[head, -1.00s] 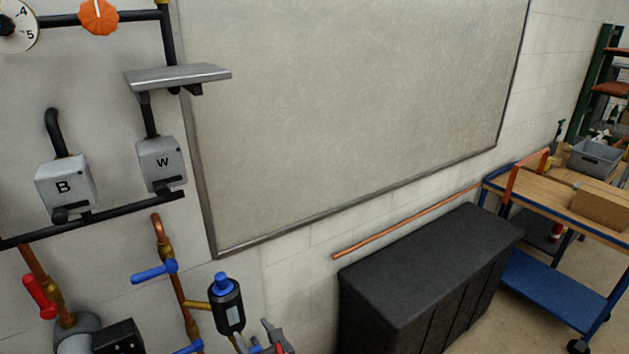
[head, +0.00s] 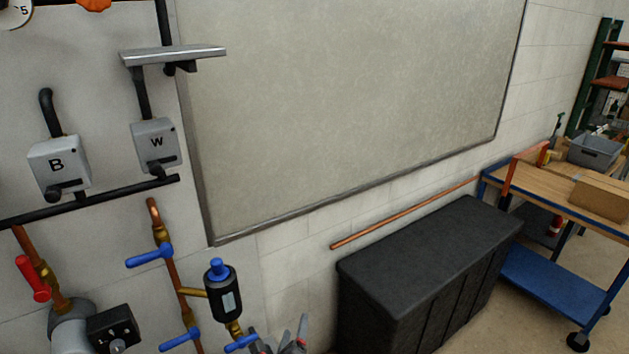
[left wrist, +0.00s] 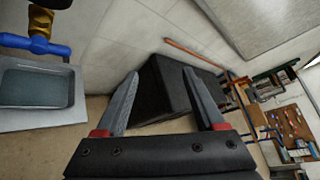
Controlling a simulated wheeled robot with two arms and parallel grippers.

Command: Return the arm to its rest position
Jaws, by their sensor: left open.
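My left gripper (head: 293,341) shows at the bottom edge of the head view, just right of the black cylinder with the blue cap. In the left wrist view its two grey fingers (left wrist: 162,103) stand wide apart with nothing between them. Beyond them the black cabinet (left wrist: 168,88) shows, apart from the fingers. Most of my left arm is out of the head view. My right gripper is in neither view.
Copper pipes with blue-handled valves (head: 150,256) and the black cylinder (head: 223,290) are on the wall close left of the gripper. The black cabinet (head: 430,255) stands to the right, then a blue cart (head: 560,205). A grey basin (left wrist: 38,88) is at left in the wrist view.

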